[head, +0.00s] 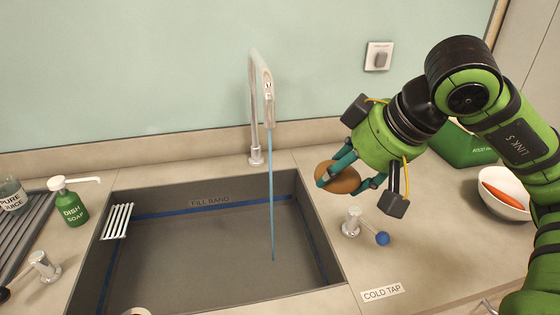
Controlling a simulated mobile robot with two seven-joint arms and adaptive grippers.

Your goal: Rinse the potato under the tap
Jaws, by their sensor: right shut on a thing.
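A brown potato (345,178) is held between the teal fingers of my right gripper (341,176), at the right rear of the sink. The gripper is shut on it. A chrome tap (257,110) with a curved spout stands behind the sink, and a thin blue stream of water (271,200) falls from it into the basin. The potato is to the right of the stream and apart from it. The dark grey sink (190,250) has a blue line marked "FILL BAND". A tap handle with a blue knob (382,238) stands near the "COLD TAP" label (382,292). My left gripper is not in view.
A green dish soap bottle (70,203), a jar labelled "PURE JUICE" (12,196) and a drying rack (28,232) are on the left. A white bowl (497,206) with a carrot (504,196) and a green box (465,148) are on the right.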

